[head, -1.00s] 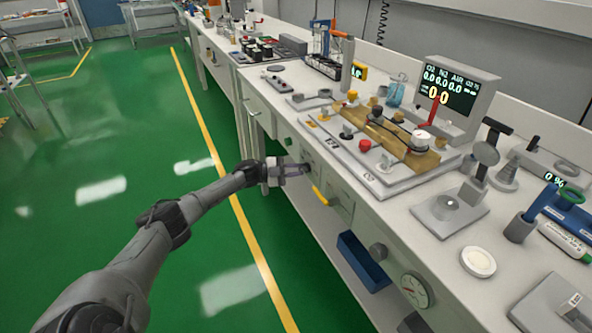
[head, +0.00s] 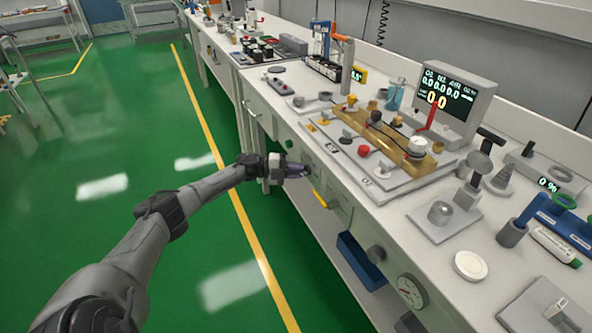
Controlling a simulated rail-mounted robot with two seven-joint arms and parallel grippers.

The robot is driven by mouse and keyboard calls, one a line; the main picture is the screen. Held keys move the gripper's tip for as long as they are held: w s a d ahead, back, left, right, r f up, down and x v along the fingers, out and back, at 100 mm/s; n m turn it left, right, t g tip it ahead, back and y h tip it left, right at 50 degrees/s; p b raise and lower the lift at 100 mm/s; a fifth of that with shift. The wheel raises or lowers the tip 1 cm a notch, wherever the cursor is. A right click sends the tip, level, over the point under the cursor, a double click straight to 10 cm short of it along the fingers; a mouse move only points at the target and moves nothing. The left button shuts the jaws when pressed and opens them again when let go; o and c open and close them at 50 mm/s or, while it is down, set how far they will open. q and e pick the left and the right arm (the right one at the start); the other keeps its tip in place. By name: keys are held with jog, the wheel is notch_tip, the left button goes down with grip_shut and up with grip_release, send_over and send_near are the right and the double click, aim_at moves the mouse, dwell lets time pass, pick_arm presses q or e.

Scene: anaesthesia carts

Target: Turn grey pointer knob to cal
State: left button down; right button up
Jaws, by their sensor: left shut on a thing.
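My left gripper (head: 304,172) reaches in from the left to the front face of the long bench. It is shut at a small grey part there, which appears to be the grey pointer knob; the fingers hide most of it. I cannot read its pointer direction or a "cal" mark at this size. My right gripper is not in view.
Just right of the gripper is a yellow handle (head: 321,199) on the bench front. A monitor (head: 452,98) stands on the benchtop (head: 405,208). The green floor is clear.

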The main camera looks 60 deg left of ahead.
pick_arm(q)
jog(key=shift+r, duration=0.1)
jog(key=c, duration=1.1)
grip_release()
jog(key=shift+w+d, duration=0.1)
jog(key=p+v, duration=0.5)
jog(key=v, duration=0.9)
jog(key=shift+w, duration=0.15)
